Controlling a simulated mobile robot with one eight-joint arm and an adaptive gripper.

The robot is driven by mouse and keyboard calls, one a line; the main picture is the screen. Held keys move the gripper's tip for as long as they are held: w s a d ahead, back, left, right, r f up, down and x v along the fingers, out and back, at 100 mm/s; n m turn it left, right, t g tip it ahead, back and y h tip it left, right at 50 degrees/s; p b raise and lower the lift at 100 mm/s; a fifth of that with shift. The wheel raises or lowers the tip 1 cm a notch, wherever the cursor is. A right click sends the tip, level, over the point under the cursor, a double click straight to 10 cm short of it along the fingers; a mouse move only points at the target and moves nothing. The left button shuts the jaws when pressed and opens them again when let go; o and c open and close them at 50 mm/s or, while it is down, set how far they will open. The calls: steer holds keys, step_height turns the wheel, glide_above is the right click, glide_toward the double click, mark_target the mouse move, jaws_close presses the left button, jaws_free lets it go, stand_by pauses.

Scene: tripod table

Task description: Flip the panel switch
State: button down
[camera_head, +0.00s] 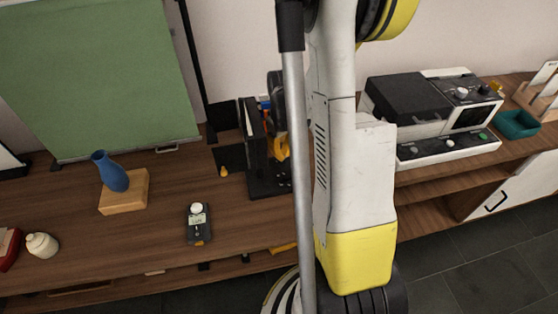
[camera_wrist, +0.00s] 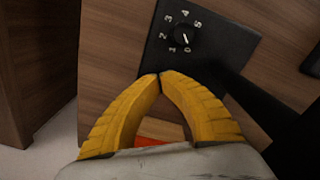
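In the wrist view a black panel (camera_wrist: 225,42) carries a round black knob (camera_wrist: 186,37) with a white mark, ringed by white numbers from 0 to 5. I see no other switch there. In the head view my gripper's yellow part (camera_head: 279,148) shows beside a black stand, partly hidden behind my arm. I cannot make out the knob there.
The wooden table (camera_head: 150,235) holds a blue vase (camera_head: 110,172) on a wooden block (camera_head: 134,200), a dark meter (camera_head: 198,222) and a white jar (camera_head: 42,245). A green backdrop (camera_head: 95,70) stands behind. A black-and-white machine (camera_head: 430,115) and teal tray (camera_head: 517,124) are at right.

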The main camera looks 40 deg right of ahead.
steer(key=shift+f+b, duration=0.55)
steer(key=shift+f, duration=0.3)
stand_by(0.3)
steer(key=shift+r+p, duration=2.6)
steer(key=shift+r, duration=0.95)
